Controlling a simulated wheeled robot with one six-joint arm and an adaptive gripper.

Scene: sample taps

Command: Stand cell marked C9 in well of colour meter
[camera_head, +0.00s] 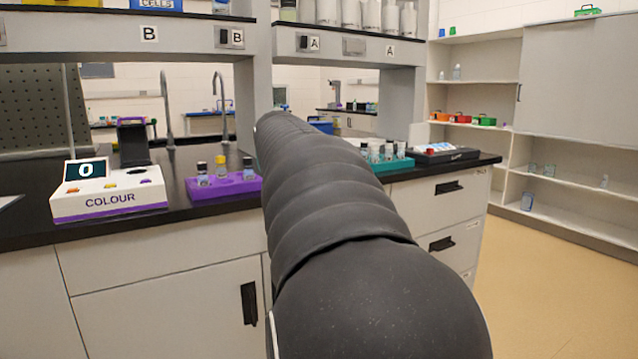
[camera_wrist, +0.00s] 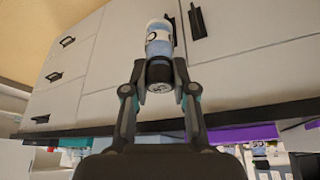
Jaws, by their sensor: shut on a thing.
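In the wrist view my gripper (camera_wrist: 160,76) is shut on a cell (camera_wrist: 158,42) with a dark cap and a pale body. The cap end is between the fingertips and the body points away from the gripper. The cell's label shows in part, but I cannot read its mark. The colour meter (camera_head: 108,207), white with a purple stripe, stands on the bench at the left in the head view. Its display reads 0. A dark spot on its top right may be the well. My gripper is hidden behind my arm in the head view.
A purple rack (camera_head: 238,187) with several capped cells stands right of the meter. A teal rack (camera_head: 398,164) and a black tray (camera_head: 446,157) are farther right. A black stand (camera_head: 133,145) is behind the meter. Taps rise behind the bench.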

